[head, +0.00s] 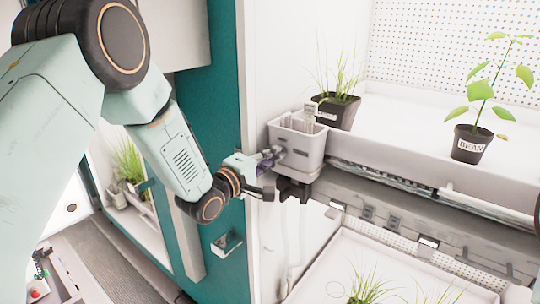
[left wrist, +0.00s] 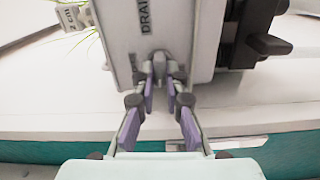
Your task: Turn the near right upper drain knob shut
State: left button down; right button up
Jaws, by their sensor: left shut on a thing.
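The grey drain box (head: 299,146) is fixed at the left end of the upper shelf. It fills the top of the left wrist view (left wrist: 200,25), where its face reads "DRAIN". The drain knob (left wrist: 159,59) is a small grey piece low on that face, below the lettering. My left gripper (head: 271,155) reaches the box's left side, and its purple-padded fingers are shut on the knob, as the left wrist view also shows (left wrist: 160,72). The fingers partly hide the knob, so I cannot tell its angle. My right gripper is not in view.
A pot of grass (head: 337,110) stands just behind the box. A pot labelled BEAN (head: 470,145) stands further right on the upper shelf (head: 400,150). A black bracket (head: 294,183) sits under the box. Below is a lower tray with grass. A teal panel (head: 222,100) is at left.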

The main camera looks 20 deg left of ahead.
pick_arm(q)
jog(key=shift+r+n, duration=0.1)
jog(key=shift+n, duration=0.2)
dwell(0.4)
jog(key=c, duration=1.4)
grip_release()
jog(key=shift+w+d, duration=0.1)
jog(key=shift+d, duration=0.05)
jog(key=v, duration=1.2)
